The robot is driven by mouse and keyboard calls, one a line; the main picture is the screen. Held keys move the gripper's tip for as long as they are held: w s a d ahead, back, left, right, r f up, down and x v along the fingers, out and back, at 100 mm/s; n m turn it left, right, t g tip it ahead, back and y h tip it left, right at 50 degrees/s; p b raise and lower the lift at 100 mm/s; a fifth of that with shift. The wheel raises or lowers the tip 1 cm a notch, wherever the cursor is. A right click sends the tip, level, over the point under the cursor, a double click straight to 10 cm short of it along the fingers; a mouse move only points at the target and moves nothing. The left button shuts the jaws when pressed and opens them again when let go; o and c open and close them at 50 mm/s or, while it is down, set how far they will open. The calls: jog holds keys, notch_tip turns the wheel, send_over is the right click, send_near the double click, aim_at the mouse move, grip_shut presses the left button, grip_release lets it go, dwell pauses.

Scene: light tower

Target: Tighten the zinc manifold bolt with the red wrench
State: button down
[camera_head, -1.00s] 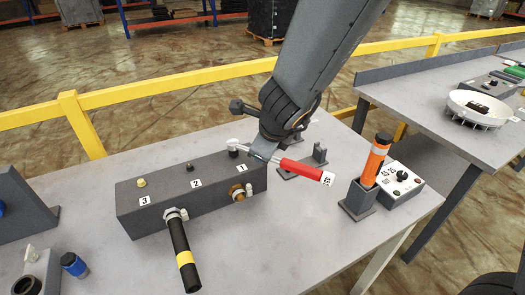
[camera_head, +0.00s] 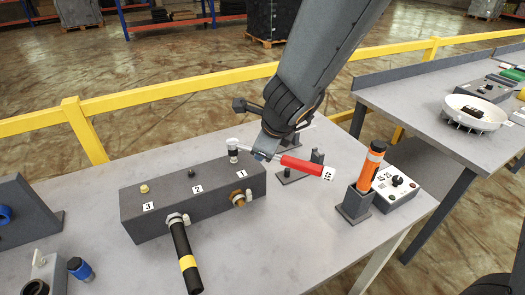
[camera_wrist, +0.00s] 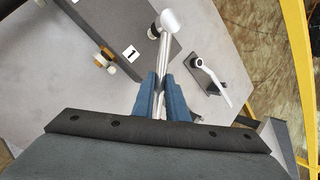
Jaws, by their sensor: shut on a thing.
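The red wrench (camera_head: 302,165) has a red handle and a bright metal shaft and head. My gripper (camera_head: 262,152) is shut on the metal shaft, which also shows between my blue fingertips in the wrist view (camera_wrist: 161,90). The wrench head (camera_wrist: 172,21) is over the bolt position labelled 1 on the dark manifold block (camera_head: 155,222), with a dark piece beneath it. The bolt's own colour there is hidden, and I cannot tell whether the head is seated. A dark bolt (camera_head: 191,174) stands at position 2, and a brass-coloured bolt (camera_head: 144,188) at position 3.
Behind the wrench, a stand (camera_wrist: 207,80) holds another light metal tool. An orange cylinder (camera_head: 371,168) in a holder and a control box (camera_head: 398,188) stand at right. A black hose (camera_head: 182,250) sticks out from the block's front. A yellow rail (camera_head: 180,94) runs behind the table.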

jog(key=shift+r+p, duration=1.6)
jog(key=shift+r, duration=0.1)
